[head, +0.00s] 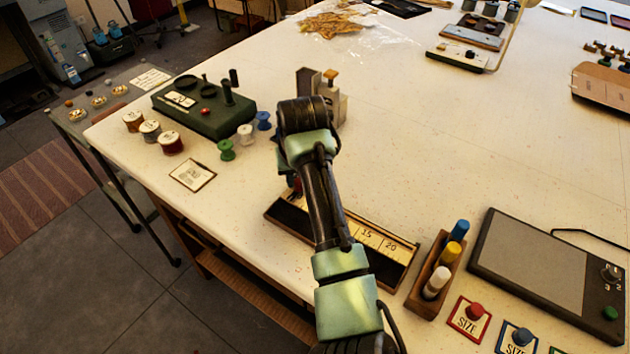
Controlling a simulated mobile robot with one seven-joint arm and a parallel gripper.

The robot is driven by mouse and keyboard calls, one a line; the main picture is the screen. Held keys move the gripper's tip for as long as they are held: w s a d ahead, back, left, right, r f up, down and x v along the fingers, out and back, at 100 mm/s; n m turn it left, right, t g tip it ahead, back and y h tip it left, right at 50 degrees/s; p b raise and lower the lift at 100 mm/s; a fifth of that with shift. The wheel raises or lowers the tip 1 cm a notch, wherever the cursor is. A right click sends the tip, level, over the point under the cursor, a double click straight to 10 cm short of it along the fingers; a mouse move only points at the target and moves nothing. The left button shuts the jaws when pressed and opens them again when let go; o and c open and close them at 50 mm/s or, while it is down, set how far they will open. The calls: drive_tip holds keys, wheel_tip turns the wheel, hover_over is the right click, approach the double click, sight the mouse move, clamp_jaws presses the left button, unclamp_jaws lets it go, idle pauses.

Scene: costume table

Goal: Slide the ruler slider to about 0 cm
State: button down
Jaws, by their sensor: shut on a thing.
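The ruler (393,258) is a dark-framed strip with a pale scale, lying at an angle near the table's front edge. Its marks 15 and 20 show to the right of my arm; my arm covers its middle. My gripper (291,181) is low over that part and shut on the slider. The fingertips are mostly hidden behind my forearm, so the exact reading under the slider cannot be told.
Green, white and blue spools (226,150) stand left of my arm, near a dark green box (205,115). A holder with coloured pegs (420,302) stands close to the ruler's right end. A grey pad (535,262) lies further right. The table's middle is clear.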

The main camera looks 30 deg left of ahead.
drive_tip(key=shift+a+r, duration=0.15)
drive_tip(key=shift+a, duration=0.05)
drive_tip(key=c, duration=0.7)
unclamp_jaws()
drive_tip(key=shift+a, duration=0.1)
drive_tip(key=shift+o, duration=0.2)
drive_tip(key=v, duration=1.2)
drive_tip(key=shift+s+d+r, duration=0.15)
drive_tip(key=shift+d+r, duration=0.05)
drive_tip(key=shift+r, duration=0.15)
